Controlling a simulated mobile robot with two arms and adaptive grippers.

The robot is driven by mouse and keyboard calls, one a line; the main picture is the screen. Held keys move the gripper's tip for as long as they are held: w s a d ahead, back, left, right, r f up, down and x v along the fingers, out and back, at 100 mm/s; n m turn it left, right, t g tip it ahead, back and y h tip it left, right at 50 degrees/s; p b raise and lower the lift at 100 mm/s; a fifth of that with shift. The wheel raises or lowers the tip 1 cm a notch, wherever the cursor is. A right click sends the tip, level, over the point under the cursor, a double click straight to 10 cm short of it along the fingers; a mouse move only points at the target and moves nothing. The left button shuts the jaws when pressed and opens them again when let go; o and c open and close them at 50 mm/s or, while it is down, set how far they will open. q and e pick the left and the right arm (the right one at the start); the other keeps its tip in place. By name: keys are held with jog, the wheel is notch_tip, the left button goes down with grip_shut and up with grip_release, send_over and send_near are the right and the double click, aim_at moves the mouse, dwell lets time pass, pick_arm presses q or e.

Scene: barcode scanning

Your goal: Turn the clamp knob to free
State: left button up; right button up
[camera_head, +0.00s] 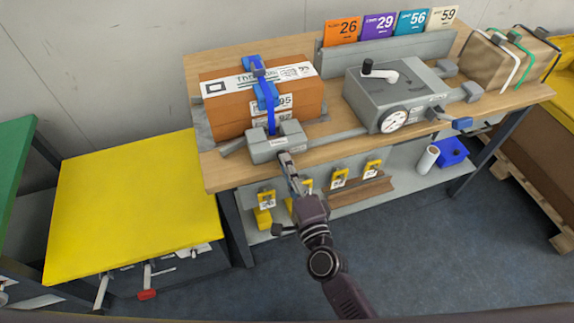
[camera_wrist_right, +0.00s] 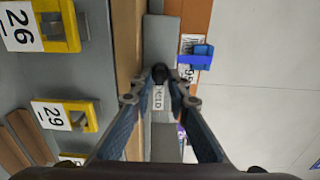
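A clamp with a grey base block (camera_head: 270,149) and a blue upright bar (camera_head: 266,92) stands at the front of a brown carton (camera_head: 222,104) on the wooden bench. My right gripper (camera_head: 289,163) reaches up to the front of this grey block. In the right wrist view a small dark knob (camera_wrist_right: 160,72) lies between the tips of my right gripper (camera_wrist_right: 160,88). A labelled grey surface shows between the fingers. I cannot tell whether the fingertips touch the knob. The knob is hidden in the head view. My left gripper is not in view.
A grey fixture (camera_head: 399,92) with a dial and a black knob stands right of the carton. Numbered cards (camera_head: 378,27) stand behind it. A shelf below holds yellow tagged items (camera_head: 338,178). A yellow-topped table (camera_head: 130,203) is at left; open floor lies in front.

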grip_shut()
jog(key=shift+n, duration=0.3)
jog(key=shift+n+p, duration=3.9)
jog(key=shift+n, duration=4.7)
jog(key=shift+f, duration=0.1)
